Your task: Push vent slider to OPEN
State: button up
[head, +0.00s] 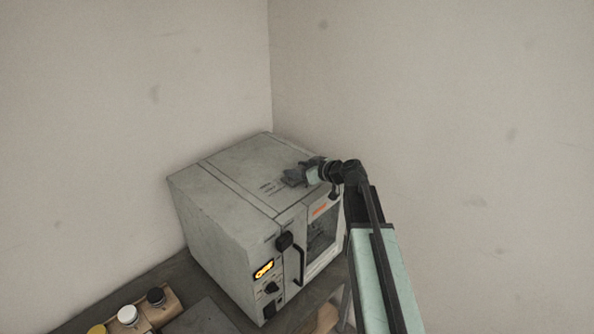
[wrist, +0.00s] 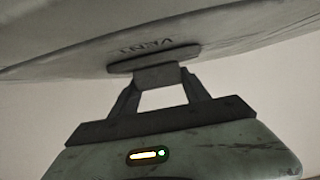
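The vent's dark slot (wrist: 118,67) lies on the pale top of the box-shaped appliance, beside the lettering "VENT" (wrist: 145,48), in the wrist view. In the head view my gripper (head: 292,178) is low over the appliance's top (head: 220,180), close to small printed marks (head: 267,187). In the wrist view the fingers of my gripper (wrist: 158,78) slant inward to a grey block at the slot. I cannot tell whether that block is the slider or the fingertips together. The slider's position is hidden.
The appliance front has a lit orange display (head: 264,270), a dark knob (head: 272,288), a door handle (head: 299,262) and a window (head: 322,235). Bottles (head: 128,315) stand on the bench at lower left. Walls rise behind the appliance.

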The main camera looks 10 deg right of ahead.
grip_shut()
jog(key=w+a, duration=0.1)
jog(key=w, duration=0.1)
jog(key=w+a, duration=0.2)
jog(key=shift+w, duration=0.2)
jog(key=shift+r, duration=0.1)
jog(key=o, duration=0.8)
grip_release()
jog(key=shift+o, duration=0.3)
jog(key=shift+a, duration=0.1)
